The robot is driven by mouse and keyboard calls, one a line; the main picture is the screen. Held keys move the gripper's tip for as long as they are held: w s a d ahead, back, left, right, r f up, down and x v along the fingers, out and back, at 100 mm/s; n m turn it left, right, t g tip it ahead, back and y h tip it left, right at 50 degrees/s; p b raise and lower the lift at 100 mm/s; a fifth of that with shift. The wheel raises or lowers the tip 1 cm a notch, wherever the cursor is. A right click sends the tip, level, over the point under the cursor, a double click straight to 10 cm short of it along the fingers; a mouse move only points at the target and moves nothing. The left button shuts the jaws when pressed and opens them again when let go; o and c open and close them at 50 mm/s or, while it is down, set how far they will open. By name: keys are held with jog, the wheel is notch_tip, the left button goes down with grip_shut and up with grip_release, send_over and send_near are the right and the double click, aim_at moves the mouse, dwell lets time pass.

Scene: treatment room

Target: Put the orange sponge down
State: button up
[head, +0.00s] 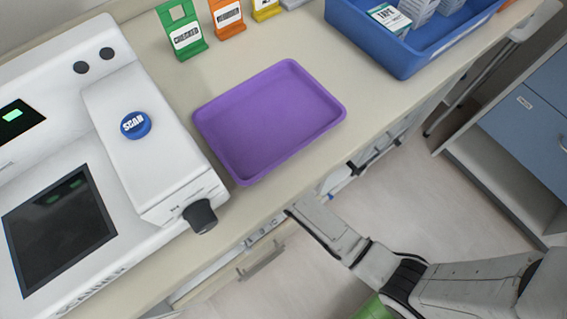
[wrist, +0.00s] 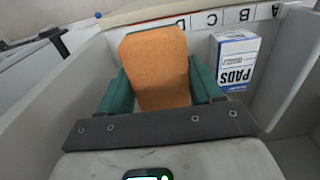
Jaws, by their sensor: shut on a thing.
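The orange sponge (wrist: 156,50) is in the wrist view, held between the two teal fingers of my gripper (wrist: 160,78). My gripper is shut on it. Around and below them are pale grey walls, like a drawer or bin with letter labels (wrist: 212,18) along its far edge. A white and blue PADS box (wrist: 235,60) stands just right of the sponge. I cannot tell whether the sponge touches a surface beneath it. In the head view neither the sponge nor my gripper's fingers can be made out.
An empty purple tray (head: 212,112) lies on the counter (head: 150,50). A white scanner machine (head: 155,165) with a blue SCAN button stands left of it. Green (head: 180,28), orange (head: 228,16) and yellow tags stand behind. A blue bin (head: 400,55) with boxes sits at upper right.

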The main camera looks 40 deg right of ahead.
jog(key=w+f, duration=0.2)
jog(key=w+f+b, duration=0.1)
jog(key=f, duration=0.1)
jog(key=shift+a, duration=0.25)
jog(key=shift+w+f+b, duration=0.2)
jog(key=shift+f+b, duration=0.5)
jog(key=shift+f, duration=1)
jog(key=shift+f, duration=0.1)
jog(key=shift+f, duration=0.25)
jog(key=o, duration=0.9)
jog(key=shift+o, duration=0.2)
notch_tip(320, 180, up, 13)
jog(key=p, duration=0.3)
jog(key=shift+d+f+p, duration=0.1)
jog(key=shift+f+p, duration=0.05)
jog(key=shift+p, duration=0.2)
jog(key=shift+s, duration=0.1)
